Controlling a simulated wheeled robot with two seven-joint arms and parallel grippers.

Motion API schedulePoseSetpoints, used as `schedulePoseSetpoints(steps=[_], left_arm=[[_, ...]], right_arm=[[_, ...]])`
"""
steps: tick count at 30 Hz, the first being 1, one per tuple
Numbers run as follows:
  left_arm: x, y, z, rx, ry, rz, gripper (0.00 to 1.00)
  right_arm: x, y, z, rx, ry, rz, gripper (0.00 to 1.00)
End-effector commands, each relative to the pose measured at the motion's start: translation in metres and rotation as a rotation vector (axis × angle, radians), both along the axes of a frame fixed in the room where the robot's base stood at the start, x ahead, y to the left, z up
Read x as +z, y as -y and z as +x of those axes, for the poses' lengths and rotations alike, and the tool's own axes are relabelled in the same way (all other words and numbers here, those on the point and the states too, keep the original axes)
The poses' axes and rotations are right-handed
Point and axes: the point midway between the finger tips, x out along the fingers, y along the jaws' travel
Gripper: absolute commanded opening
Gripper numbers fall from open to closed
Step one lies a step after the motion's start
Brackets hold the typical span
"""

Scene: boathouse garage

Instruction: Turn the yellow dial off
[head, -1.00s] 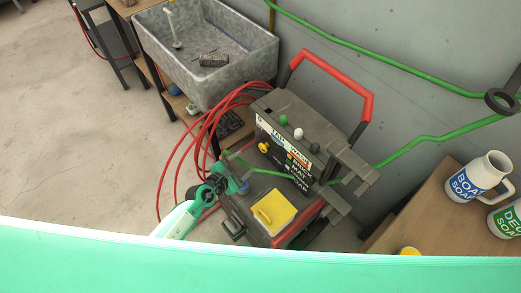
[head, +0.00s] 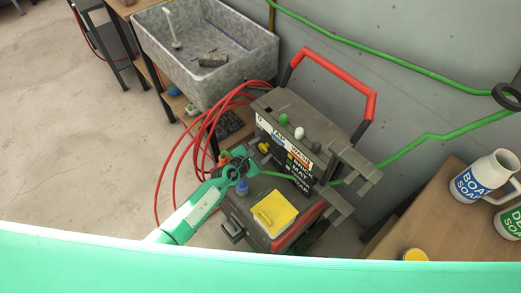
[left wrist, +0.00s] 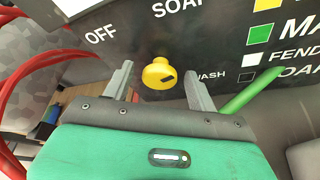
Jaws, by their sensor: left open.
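The yellow dial (left wrist: 158,74) sits on the dark front panel (left wrist: 220,45) of the washer, with the words OFF, SOAP and part of WASH around it. Its dark mark faces to the lower right, towards WASH. My left gripper (left wrist: 158,86) is open, with one finger on each side of the dial and a gap to both. I cannot tell whether the fingers reach past the dial's face. In the head view the dial (head: 264,147) shows just beyond my left gripper (head: 255,155). My right gripper is not in view.
A yellow-lidded box (head: 274,213) and a blue cap (head: 241,187) are on the washer's lower deck. Red hose (head: 190,150) loops at its left, below a stone sink (head: 205,55). A green hose (head: 440,137) runs right. A wooden table (head: 450,225) with jugs stands right.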

Motion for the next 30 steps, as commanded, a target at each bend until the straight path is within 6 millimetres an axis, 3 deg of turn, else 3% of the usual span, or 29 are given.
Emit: schedulePoseSetpoints(steps=[2, 8, 17, 30], left_arm=[[0.000, 0.000, 0.000, 0.000, 0.000, 0.000, 0.54], [0.000, 0.000, 0.000, 0.000, 0.000, 0.000, 0.15], [0.001, -0.001, 0.000, -0.001, -0.024, -0.023, 0.15], [0.001, -0.003, 0.003, 0.000, -0.227, -0.225, 0.15]], right_arm=[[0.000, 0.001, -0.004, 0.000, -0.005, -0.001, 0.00], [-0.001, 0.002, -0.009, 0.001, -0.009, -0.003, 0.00], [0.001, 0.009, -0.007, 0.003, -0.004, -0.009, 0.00], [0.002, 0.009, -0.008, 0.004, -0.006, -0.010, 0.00]])
